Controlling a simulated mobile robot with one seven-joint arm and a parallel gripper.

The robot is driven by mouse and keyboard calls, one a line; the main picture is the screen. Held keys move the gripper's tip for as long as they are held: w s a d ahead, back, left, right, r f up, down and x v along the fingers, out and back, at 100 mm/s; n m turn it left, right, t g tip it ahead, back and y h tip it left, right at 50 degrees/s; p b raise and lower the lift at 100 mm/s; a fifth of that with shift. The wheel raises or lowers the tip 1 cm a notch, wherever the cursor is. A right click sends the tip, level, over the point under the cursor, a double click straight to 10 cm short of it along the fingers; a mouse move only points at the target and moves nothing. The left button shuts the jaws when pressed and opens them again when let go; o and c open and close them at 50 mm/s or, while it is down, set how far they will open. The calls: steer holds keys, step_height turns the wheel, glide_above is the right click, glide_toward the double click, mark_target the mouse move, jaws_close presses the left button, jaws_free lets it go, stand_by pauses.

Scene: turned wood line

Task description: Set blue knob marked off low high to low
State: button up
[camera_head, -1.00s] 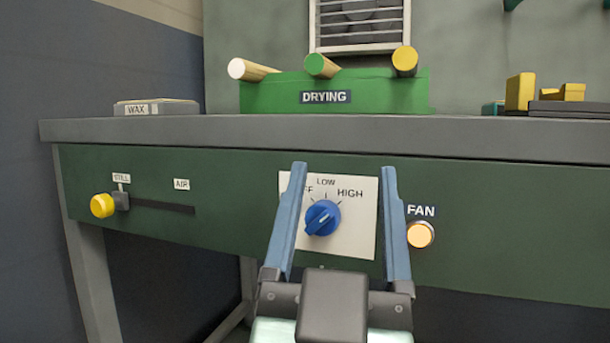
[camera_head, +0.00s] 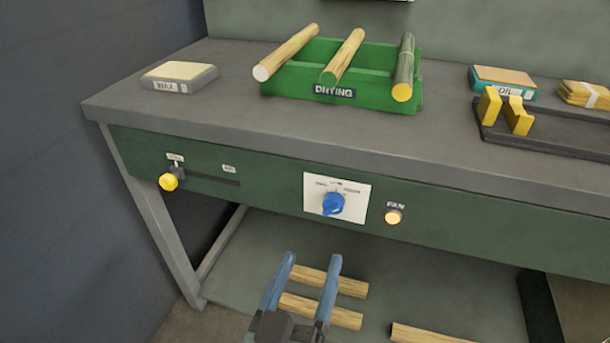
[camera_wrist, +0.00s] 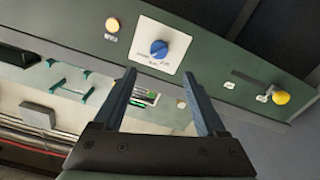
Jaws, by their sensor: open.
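The blue knob (camera_head: 333,204) sits on a white plate (camera_head: 360,191) on the green front panel of the bench. Its labels are too blurred to read now, and I cannot tell which one it points at. The knob also shows in the wrist view (camera_wrist: 159,48), ahead of the fingertips. My gripper (camera_head: 312,258) is open and empty, below the panel in the head view and apart from the knob. In the wrist view its two fingers (camera_wrist: 159,75) stand wide apart, with the knob between their directions.
A yellow slider handle (camera_head: 168,182) is left of the plate and a lit fan button (camera_head: 393,216) is right. A green drying rack (camera_head: 270,87) with rods, a wax block (camera_head: 179,76) and other items stand on the bench. Rods lie on the lower shelf (camera_head: 240,262).

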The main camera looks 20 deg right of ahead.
mark_target(330, 212)
steer(key=p+x, duration=0.1)
steer(key=x, duration=1)
steer(key=shift+w+d+p, duration=0.15)
steer(key=shift+p, duration=0.15)
steer(key=shift+n, duration=0.3)
jaws_close()
